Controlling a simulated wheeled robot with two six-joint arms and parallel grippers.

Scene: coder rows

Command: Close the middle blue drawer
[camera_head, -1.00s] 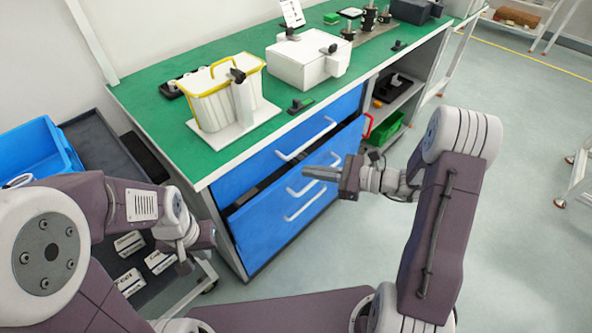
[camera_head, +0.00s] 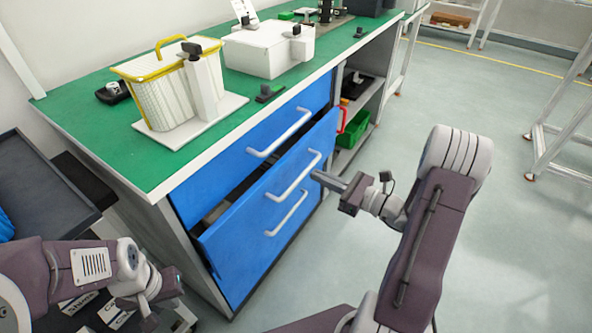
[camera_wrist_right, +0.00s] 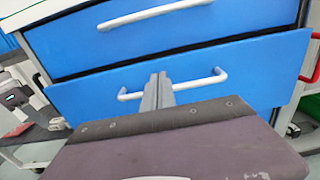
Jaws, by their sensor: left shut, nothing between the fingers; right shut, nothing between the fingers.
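The middle blue drawer (camera_head: 250,212) stands partly pulled out of the cabinet, with a dark gap above its front edge. Its pale bar handle (camera_head: 295,177) also shows in the right wrist view (camera_wrist_right: 212,79). My right gripper (camera_head: 317,176) is shut and empty, with its fingers pointing at the drawer front near the right end of the handle in the head view. In the right wrist view its fingertips (camera_wrist_right: 158,77) overlap the handle's middle; I cannot tell whether they touch. My left gripper (camera_head: 149,320) is shut and empty at the lower left, away from the drawer.
The top blue drawer (camera_head: 285,122) is flush above, and another handle (camera_head: 287,214) shows below. A green worktop (camera_head: 100,135) carries a yellow-rimmed basket (camera_head: 160,95) and a white box (camera_head: 265,50). A dark tray rack is at left. Floor at right is open.

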